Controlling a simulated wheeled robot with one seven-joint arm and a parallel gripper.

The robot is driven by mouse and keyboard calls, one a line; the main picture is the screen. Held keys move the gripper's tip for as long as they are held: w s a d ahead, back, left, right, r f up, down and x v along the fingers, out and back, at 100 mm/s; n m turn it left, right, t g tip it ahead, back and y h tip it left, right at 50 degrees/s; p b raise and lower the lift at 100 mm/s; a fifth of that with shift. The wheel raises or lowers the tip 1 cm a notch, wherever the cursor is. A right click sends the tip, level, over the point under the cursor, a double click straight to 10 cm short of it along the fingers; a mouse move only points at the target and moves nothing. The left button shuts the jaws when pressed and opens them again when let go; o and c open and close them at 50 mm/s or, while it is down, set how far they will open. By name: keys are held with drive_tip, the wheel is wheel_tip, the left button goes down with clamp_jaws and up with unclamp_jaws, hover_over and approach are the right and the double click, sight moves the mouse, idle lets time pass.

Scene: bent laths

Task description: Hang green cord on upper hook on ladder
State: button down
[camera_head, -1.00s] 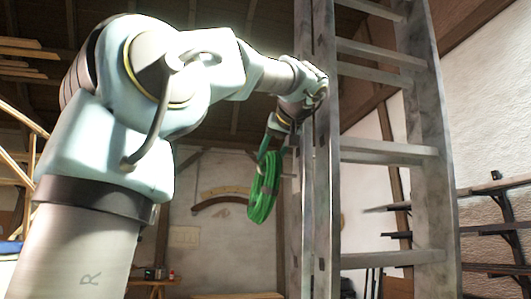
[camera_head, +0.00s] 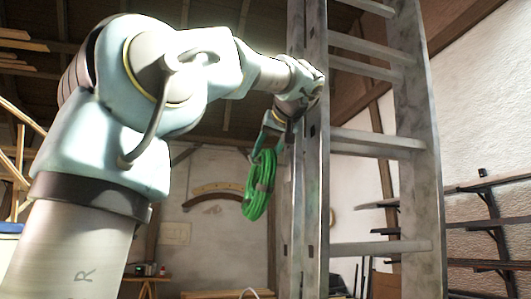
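The green cord (camera_head: 258,188) is a coiled bundle hanging below my gripper (camera_head: 266,150), just left of the ladder's near rail. My gripper points downward with the top of the coil between its fingers. It appears shut on the cord, though the fingertips are small in view. The grey metal ladder (camera_head: 413,150) stands upright at the right of my arm, with several rungs. The coil hangs free beside the rail; I cannot tell the gap between them. I cannot make out the upper hook.
A wall rack (camera_head: 495,210) with dark bars is at the right. Wooden strips (camera_head: 14,165) lean at the far left. A small wooden table (camera_head: 148,279) stands low at the back. A curved wooden piece (camera_head: 215,190) is on the back wall.

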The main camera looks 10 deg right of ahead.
drive_tip(key=shift+f, duration=0.25)
